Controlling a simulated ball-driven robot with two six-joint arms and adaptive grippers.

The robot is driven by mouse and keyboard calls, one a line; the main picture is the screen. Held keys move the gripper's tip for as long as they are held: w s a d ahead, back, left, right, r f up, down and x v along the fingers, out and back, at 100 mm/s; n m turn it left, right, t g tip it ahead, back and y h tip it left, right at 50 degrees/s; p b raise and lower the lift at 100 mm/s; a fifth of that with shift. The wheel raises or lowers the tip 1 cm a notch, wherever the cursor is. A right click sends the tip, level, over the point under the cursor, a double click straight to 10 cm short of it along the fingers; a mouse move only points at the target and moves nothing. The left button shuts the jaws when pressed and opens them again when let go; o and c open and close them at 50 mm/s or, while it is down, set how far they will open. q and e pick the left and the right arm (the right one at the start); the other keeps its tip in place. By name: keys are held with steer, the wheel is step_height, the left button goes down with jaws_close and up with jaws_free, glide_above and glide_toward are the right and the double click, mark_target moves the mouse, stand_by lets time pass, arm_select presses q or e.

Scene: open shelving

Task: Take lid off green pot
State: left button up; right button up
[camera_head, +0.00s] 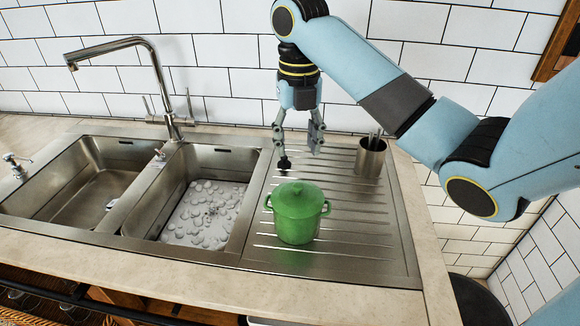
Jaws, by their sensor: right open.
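The green pot (297,227) stands upright on the ribbed steel drainboard. Its green lid (297,200) sits on top of it. The pot has a small handle on each side. My right gripper (300,158) points down, with its fingers spread apart and nothing seen between them. In the picture it is just above the pot, with a visible gap to the lid, and it seems to be behind the pot. My left gripper is not in view.
A metal utensil cup (370,157) stands at the back right of the drainboard (365,245). Two sink basins lie to the left, with a tall faucet (165,95) behind them. A white tiled wall closes the back. The drainboard right of the pot is clear.

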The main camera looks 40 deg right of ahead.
steer(key=b, duration=0.4)
glide_above(298, 185)
steer(key=f, duration=0.4)
steer(key=shift+w+d+f, duration=0.15)
steer(key=shift+w+d, duration=0.05)
steer(key=shift+w, duration=0.15)
steer(key=shift+f, duration=0.2)
steer(key=shift+s+a+f+b, duration=0.15)
steer(key=shift+f+b, duration=0.2)
steer(key=shift+f, duration=0.2)
steer(key=shift+s+a+f+b, duration=0.15)
steer(key=shift+f+b, duration=0.15)
steer(key=shift+f, duration=0.2)
step_height(298, 185, down, 2)
steer(key=shift+s+f, duration=0.1)
steer(key=shift+f, duration=0.05)
steer(key=shift+f+p, duration=0.25)
steer(key=shift+p, duration=0.05)
steer(key=c, duration=0.6)
jaws_close()
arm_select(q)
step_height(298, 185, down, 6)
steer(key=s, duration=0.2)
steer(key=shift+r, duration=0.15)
